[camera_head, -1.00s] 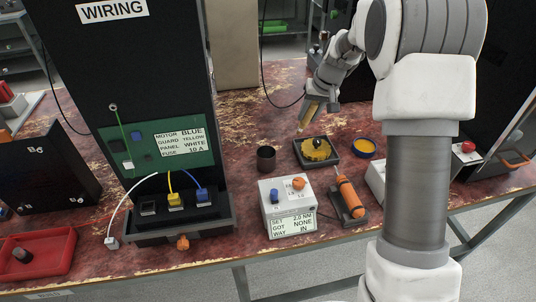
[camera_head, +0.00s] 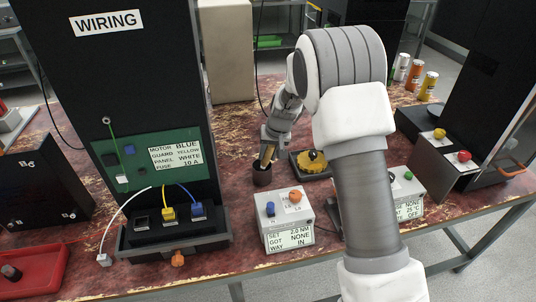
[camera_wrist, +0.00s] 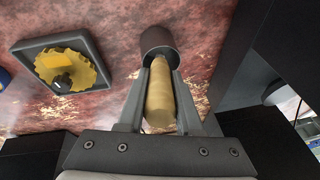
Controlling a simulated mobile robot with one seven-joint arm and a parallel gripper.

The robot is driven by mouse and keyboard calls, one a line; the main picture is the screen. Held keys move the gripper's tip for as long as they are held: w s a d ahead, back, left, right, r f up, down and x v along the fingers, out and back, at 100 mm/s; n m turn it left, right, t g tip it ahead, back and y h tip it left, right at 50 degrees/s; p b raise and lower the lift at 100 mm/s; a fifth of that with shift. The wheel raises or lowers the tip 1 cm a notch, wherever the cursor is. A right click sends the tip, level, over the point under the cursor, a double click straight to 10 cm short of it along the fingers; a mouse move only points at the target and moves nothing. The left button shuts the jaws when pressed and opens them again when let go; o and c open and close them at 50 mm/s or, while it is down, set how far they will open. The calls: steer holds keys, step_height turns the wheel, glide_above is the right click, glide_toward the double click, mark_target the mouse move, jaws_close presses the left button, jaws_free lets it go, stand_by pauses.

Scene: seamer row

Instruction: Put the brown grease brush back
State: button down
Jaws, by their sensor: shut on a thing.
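My gripper (camera_wrist: 160,76) is shut on the tan, wooden-looking handle of the grease brush (camera_wrist: 158,104) in the wrist view. The brush's far end meets the mouth of a dark brown cup (camera_wrist: 157,38), and its bristles are hidden. In the head view the brush (camera_head: 267,155) points down at the cup (camera_head: 262,176), which stands upright on the table. I cannot tell how deep the brush sits inside it.
A dark square tray with a yellow toothed wheel (camera_wrist: 66,68) lies beside the cup. A grey torque box (camera_head: 287,226) stands in front, and the black wiring stand (camera_head: 143,62) rises to the left. Red table top shows between them.

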steer(key=shift+f+b, duration=0.55)
steer(key=shift+f, duration=0.05)
steer(key=c, duration=0.6)
jaws_free()
steer(key=shift+r, duration=0.15)
steer(key=shift+r+p, duration=0.25)
steer(key=shift+p, duration=0.1)
steer(key=p+v, duration=0.1)
steer(key=v, duration=1.1)
steer(key=shift+r+p, duration=0.35)
